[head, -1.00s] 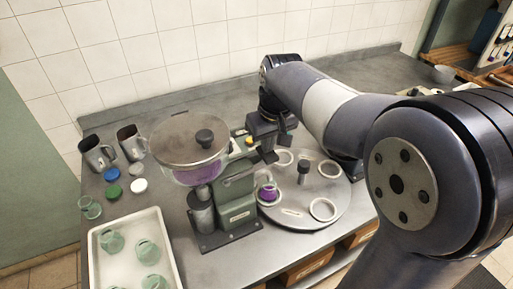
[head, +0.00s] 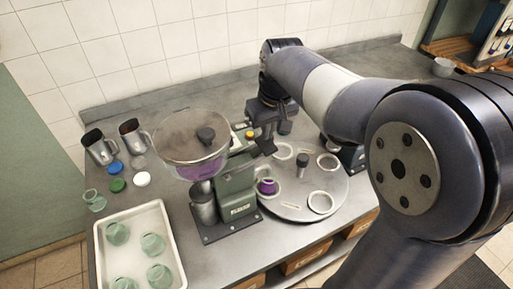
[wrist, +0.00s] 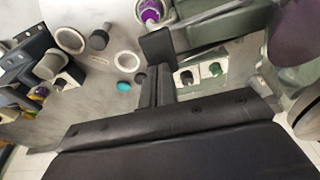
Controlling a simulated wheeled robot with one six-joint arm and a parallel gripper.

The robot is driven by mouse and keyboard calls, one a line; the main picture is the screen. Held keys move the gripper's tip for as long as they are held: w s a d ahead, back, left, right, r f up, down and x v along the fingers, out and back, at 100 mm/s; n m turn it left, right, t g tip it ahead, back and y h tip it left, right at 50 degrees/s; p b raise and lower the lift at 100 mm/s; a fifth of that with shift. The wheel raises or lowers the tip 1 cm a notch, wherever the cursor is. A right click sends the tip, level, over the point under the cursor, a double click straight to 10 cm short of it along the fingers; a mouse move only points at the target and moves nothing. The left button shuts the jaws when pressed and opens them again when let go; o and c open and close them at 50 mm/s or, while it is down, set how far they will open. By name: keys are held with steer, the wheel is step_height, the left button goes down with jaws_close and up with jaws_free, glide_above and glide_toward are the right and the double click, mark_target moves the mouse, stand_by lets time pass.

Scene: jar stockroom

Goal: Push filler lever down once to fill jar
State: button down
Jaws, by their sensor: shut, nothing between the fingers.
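The green filler machine (head: 237,190) stands on the counter under a clear round hopper (head: 190,160) of purple filling. Its lever (head: 246,153) reaches out from the top of the body toward the turntable. A jar (head: 267,187) with purple in it sits in a ring of the grey turntable (head: 325,200), beside the machine. My gripper (head: 268,147) is shut and empty, at the lever's outer end. In the wrist view the closed fingers (wrist: 158,85) reach toward a dark block close to the jar (wrist: 150,12); I cannot tell whether they touch it.
A white tray (head: 103,265) of empty green jars stands front left. Another device (head: 350,155) stands at the turntable's far right. The counter behind the hopper is clear.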

step_height(320, 180, up, 5)
steer(key=p, duration=0.4)
steer(key=shift+r, duration=0.1)
steer(key=shift+f, duration=0.25)
step_height(320, 180, down, 6)
steer(key=b, duration=0.5)
steer(key=shift+r, duration=0.15)
steer(key=shift+r, duration=0.15)
stand_by(0.3)
